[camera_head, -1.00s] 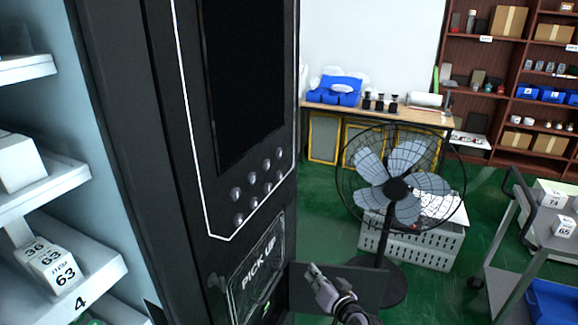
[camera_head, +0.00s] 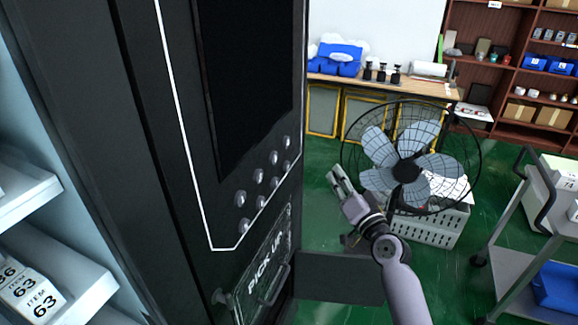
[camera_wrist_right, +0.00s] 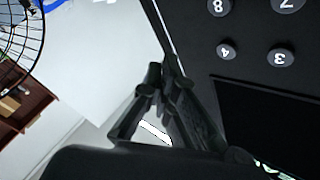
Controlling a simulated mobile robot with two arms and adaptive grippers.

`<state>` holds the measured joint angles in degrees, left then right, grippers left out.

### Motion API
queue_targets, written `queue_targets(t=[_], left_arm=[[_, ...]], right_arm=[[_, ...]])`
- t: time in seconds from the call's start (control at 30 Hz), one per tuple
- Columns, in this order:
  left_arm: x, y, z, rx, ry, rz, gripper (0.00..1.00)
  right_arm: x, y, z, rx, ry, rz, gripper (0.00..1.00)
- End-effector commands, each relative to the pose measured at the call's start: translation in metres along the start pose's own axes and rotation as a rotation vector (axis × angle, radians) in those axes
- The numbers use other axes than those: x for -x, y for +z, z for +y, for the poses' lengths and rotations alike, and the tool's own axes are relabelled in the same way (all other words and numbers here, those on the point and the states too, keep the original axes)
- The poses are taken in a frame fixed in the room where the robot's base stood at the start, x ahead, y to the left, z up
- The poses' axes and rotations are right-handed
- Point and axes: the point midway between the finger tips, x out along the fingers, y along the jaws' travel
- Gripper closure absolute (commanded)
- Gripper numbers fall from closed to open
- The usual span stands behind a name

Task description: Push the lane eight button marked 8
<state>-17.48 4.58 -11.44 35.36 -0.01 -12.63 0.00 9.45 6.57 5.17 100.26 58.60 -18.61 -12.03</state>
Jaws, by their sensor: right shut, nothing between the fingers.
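The button marked 8 (camera_wrist_right: 218,7) shows at the top edge of the right wrist view, partly cut off. Beside it are buttons 7 (camera_wrist_right: 287,5), 4 (camera_wrist_right: 226,49) and 3 (camera_wrist_right: 280,57). In the head view the button panel (camera_head: 225,221) sits on the black vending machine's front, with two rows of round grey buttons; their digits are too small to read there. My right gripper (camera_head: 337,178) is shut and empty, right of the panel and apart from it. Its closed fingertips (camera_wrist_right: 164,78) lie left of the buttons in the wrist view. My left gripper is out of view.
Below the buttons is the PICK UP hatch (camera_head: 257,292) with a handle. A dark flat panel (camera_head: 335,278) juts out beside it. A black fan (camera_head: 406,170) stands behind my gripper, and a grey cart (camera_head: 505,265) is at right. Green floor lies between.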

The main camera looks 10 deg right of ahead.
Motion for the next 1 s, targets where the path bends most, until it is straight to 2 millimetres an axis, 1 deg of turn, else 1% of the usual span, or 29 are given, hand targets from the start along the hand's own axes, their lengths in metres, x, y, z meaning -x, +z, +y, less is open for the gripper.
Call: queue_targets(t=[0.1,0.23,0.5,0.7,0.83,1.0], left_arm=[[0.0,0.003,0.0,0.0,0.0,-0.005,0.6],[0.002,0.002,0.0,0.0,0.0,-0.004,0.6],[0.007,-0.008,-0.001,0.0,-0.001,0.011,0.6],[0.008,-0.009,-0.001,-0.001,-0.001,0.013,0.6],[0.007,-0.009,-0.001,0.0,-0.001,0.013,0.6],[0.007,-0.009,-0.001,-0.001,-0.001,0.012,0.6]], right_arm=[[-0.001,0.001,-0.001,0.0,0.001,-0.001,1.0],[-0.006,0.005,-0.004,-0.002,0.001,-0.001,1.0],[-0.032,0.023,-0.023,-0.004,0.001,0.0,1.0],[-0.05,0.037,-0.035,-0.001,0.001,-0.002,1.0],[-0.057,0.042,-0.041,0.0,0.001,-0.001,1.0],[-0.061,0.045,-0.044,0.0,0.001,-0.001,1.0]])
